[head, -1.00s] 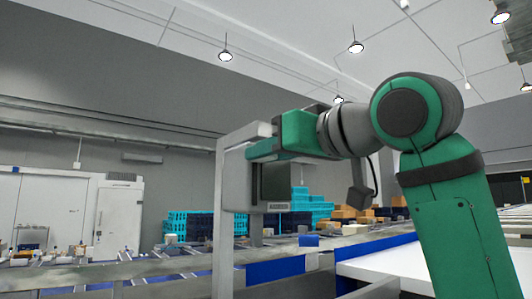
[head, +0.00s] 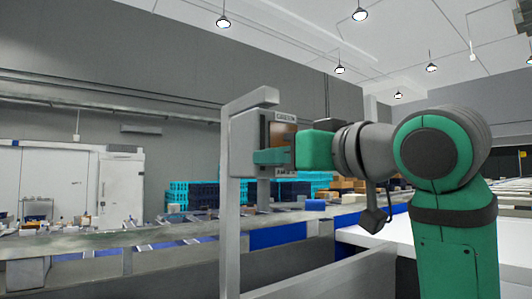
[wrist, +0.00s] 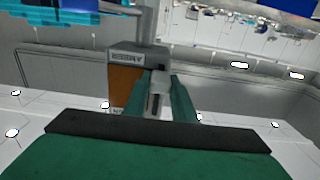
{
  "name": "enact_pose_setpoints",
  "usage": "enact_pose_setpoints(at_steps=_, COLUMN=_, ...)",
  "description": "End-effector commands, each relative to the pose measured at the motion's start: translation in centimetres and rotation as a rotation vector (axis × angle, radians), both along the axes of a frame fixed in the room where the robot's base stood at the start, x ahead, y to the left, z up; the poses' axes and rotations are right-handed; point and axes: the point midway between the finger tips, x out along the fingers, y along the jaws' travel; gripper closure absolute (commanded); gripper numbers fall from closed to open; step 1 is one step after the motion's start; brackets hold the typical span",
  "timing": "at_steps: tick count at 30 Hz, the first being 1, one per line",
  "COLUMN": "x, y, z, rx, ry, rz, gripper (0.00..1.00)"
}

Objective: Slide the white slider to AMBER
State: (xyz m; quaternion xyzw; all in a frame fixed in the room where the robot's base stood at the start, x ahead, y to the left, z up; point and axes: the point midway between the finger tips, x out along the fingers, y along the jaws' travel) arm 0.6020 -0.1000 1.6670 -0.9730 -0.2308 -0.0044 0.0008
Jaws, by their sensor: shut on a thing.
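The slider panel (head: 284,137) is a box face with a brown-orange middle on a grey post, with a label at its top and bottom. The lower label (head: 286,173) is small in the head view; the wrist view shows a label (wrist: 128,55) that seems to read AMBER. My gripper (head: 268,157) is on the lower part of the face, just above the lower label. In the wrist view, my green fingers (wrist: 157,98) are shut on the pale slider (wrist: 156,88), which shows between them. The head view hides the slider behind the fingers.
The grey post (head: 232,190) stands in front, with an arm across its top. A conveyor line (head: 150,232) and blue crates (head: 193,193) lie behind. A white table surface (head: 385,238) is at the lower right.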

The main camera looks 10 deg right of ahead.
Motion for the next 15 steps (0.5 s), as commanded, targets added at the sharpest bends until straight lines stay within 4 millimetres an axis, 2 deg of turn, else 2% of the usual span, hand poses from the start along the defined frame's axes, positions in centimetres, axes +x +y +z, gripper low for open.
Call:
enact_pose_setpoints(at_steps=5, x=0.02, y=-0.01, z=-0.56, rx=-0.007, ry=0.014, rz=0.002, gripper=1.00)
enact_pose_setpoints(at_steps=6, x=0.03, y=-0.01, z=-0.58, rx=-0.008, ry=0.015, rz=0.003, gripper=0.68)
enact_pose_setpoints(at_steps=7, x=0.03, y=-0.01, z=-0.57, rx=-0.008, ry=0.015, rz=0.002, gripper=0.60)
enact_pose_setpoints(at_steps=8, x=0.03, y=-0.02, z=-0.54, rx=-0.007, ry=0.014, rz=0.002, gripper=0.58)
enact_pose_setpoints(at_steps=15, x=0.03, y=0.01, z=-0.39, rx=-0.005, ry=0.011, rz=0.002, gripper=0.58)
